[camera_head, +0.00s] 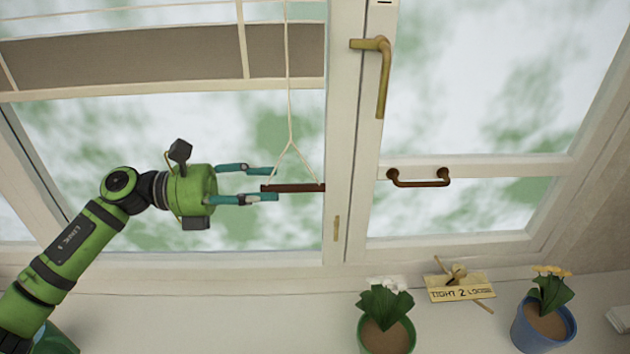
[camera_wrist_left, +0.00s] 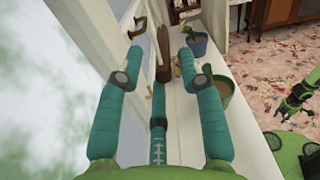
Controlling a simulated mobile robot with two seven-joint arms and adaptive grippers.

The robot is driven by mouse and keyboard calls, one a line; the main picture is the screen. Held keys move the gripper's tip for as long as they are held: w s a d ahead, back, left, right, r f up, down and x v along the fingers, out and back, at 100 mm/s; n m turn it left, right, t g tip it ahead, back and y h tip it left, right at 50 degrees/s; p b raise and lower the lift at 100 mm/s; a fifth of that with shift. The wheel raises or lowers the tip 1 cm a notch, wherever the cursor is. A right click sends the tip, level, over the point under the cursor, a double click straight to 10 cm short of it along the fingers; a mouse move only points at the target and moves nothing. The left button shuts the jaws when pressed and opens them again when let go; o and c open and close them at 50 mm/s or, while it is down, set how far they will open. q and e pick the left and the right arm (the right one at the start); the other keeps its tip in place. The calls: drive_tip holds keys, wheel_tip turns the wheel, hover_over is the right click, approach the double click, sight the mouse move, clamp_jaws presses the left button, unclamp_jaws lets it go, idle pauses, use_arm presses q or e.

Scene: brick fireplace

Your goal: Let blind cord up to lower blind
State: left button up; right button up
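The blind (camera_head: 130,57) is a grey-brown band with a pale bottom rail across the upper left window. Its thin cord (camera_head: 288,85) hangs down and splits into two strands tied to a dark brown wooden bar (camera_head: 300,188). My left gripper (camera_head: 274,184) comes in from the left with its teal fingers apart. The bar's left end is at the fingertips. In the left wrist view, the bar (camera_wrist_left: 163,52) shows between the open fingertips (camera_wrist_left: 160,54), with space on both sides. A green arm part at that view's right edge seems to be my right gripper (camera_wrist_left: 290,103); its finger state is unclear.
A brass window handle (camera_head: 383,75) and a brown pull handle (camera_head: 418,180) are on the right window. On the sill stand a green flowerpot (camera_head: 385,338), a blue flowerpot (camera_head: 543,328) and a gold cleat with a lettered plate (camera_head: 460,288). The sill's left-middle stretch is clear.

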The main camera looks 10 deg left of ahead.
sight(299, 185)
use_arm(q)
drive_tip(key=d+p, duration=0.1)
drive_tip(key=d, duration=0.2)
drive_tip(key=shift+w+r+p, duration=0.1)
drive_tip(key=shift+r+p, duration=0.25)
drive_tip(key=shift+r, duration=0.05)
drive_tip(key=p+x, duration=0.1)
drive_tip(key=x, duration=0.1)
drive_tip(key=shift+w+d+f, duration=0.15)
drive_tip(key=shift+d, duration=0.15)
drive_tip(key=shift+w+d+f, duration=0.15)
drive_tip(key=shift+d+f, duration=0.05)
drive_tip(key=shift+d, duration=0.05)
use_arm(e)
drive_tip(key=r, duration=0.3)
drive_tip(key=shift+w+d+r, duration=0.2)
drive_tip(key=shift+r, duration=0.05)
use_arm(q)
clamp_jaws()
use_arm(e)
drive_tip(key=shift+s, duration=0.15)
